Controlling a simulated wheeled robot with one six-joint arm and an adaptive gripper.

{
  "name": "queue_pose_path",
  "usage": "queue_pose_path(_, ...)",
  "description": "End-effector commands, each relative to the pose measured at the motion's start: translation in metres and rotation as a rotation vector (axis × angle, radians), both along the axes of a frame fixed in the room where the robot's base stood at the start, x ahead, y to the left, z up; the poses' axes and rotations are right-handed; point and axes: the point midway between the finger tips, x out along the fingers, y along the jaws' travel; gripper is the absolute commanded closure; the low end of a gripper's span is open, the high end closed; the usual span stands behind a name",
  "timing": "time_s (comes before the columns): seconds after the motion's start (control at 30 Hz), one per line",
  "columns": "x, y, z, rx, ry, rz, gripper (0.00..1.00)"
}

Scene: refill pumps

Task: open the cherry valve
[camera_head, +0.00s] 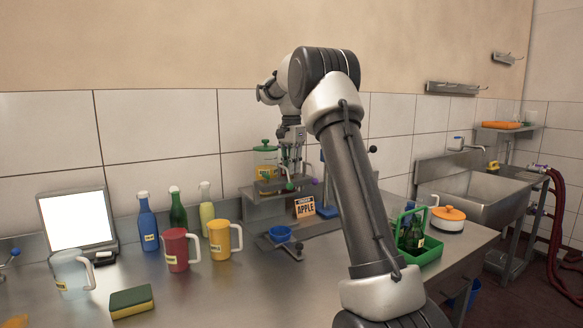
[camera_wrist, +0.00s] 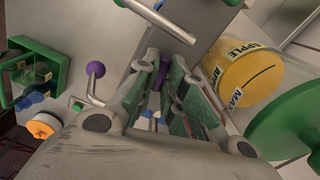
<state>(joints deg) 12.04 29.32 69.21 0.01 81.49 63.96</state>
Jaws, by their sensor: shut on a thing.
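My gripper (camera_head: 291,168) is at the pump stand by the back wall, pointing down. In the wrist view its fingers (camera_wrist: 167,78) are closed around a small purple piece (camera_wrist: 162,72), which looks like a valve handle. A second purple knob (camera_wrist: 96,69) on a metal stem shows to the left of the fingers. In the head view a purple knob (camera_head: 314,181) is just right of my gripper. No cherry label is readable, so I cannot tell which valve is cherry. The yellow jar (camera_wrist: 250,78) beside the fingers is labelled APPLE and MAX.
The green-lidded jar (camera_head: 265,162) is left of my gripper. Bottles, a red mug (camera_head: 178,249) and a yellow mug (camera_head: 223,239) stand left; a green caddy (camera_head: 422,250) stands right.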

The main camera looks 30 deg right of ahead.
Motion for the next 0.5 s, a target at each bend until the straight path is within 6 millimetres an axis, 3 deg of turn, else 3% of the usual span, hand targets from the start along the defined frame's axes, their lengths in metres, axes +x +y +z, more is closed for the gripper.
queue_pose_path(0.5,0.0004,0.0000,0.0007,-0.001,-0.003,0.487,1.00)
